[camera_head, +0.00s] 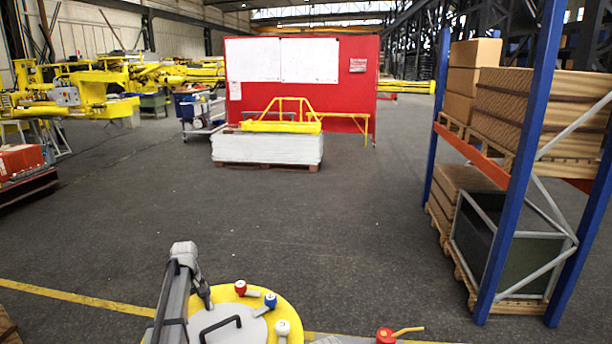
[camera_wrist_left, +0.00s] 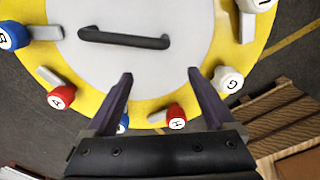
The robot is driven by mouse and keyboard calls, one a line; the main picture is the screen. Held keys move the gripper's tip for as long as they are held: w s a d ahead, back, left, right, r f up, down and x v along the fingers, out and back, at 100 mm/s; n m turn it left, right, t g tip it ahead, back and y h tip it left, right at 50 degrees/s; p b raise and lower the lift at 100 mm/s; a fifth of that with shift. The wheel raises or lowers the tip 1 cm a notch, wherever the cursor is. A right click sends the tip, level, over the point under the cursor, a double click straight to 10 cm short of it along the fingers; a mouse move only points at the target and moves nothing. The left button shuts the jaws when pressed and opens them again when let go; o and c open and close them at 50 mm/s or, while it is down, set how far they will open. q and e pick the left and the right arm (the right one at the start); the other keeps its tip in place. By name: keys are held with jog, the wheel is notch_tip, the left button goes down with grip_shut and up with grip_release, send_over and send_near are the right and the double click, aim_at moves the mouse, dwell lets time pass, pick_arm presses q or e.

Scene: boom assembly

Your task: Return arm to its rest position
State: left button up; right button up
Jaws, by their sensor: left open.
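My left arm (camera_head: 178,280) comes in at the lower left of the head view, and its gripper (camera_head: 203,292) hangs at the left edge of a round yellow-rimmed grey disc (camera_head: 287,307). In the left wrist view my left gripper (camera_wrist_left: 159,76) is open, with nothing between its fingers. It is over the disc's rim (camera_wrist_left: 88,104), below a black bar handle (camera_wrist_left: 124,38). Lettered knobs stand round the rim: blue B (camera_wrist_left: 12,35), red A (camera_wrist_left: 62,97), red H (camera_wrist_left: 176,117) and white G (camera_wrist_left: 228,80). A blue knob is partly hidden by the left finger. My right gripper is not in view.
A blue-and-orange rack (camera_head: 510,180) with boxes stands at the right. A red board (camera_head: 345,100) stands behind a pallet stack (camera_head: 267,148). A red part with a yellow lever (camera_head: 388,336) is at the lower edge. The middle floor is clear.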

pick_arm(q)
jog(key=s+d+m, duration=0.5)
jog(key=s+d, duration=0.4)
jog(key=s, duration=0.5)
jog(key=s+d+m, duration=0.5)
jog(key=s+d, duration=0.4)
jog(key=s, duration=0.5)
jog(key=s+d+f+m+b, duration=0.2)
jog(key=d+f+b, duration=0.1)
jog(key=d, duration=0.2)
jog(key=s+d+f+m+y+b, duration=0.1)
jog(key=s+d+f+b, duration=0.2)
jog(key=d+b, duration=0.1)
jog(key=shift+d+f+m, duration=0.35)
jog(key=shift+d+m, duration=0.05)
jog(key=shift+d, duration=0.45)
jog(key=shift+s, duration=0.1)
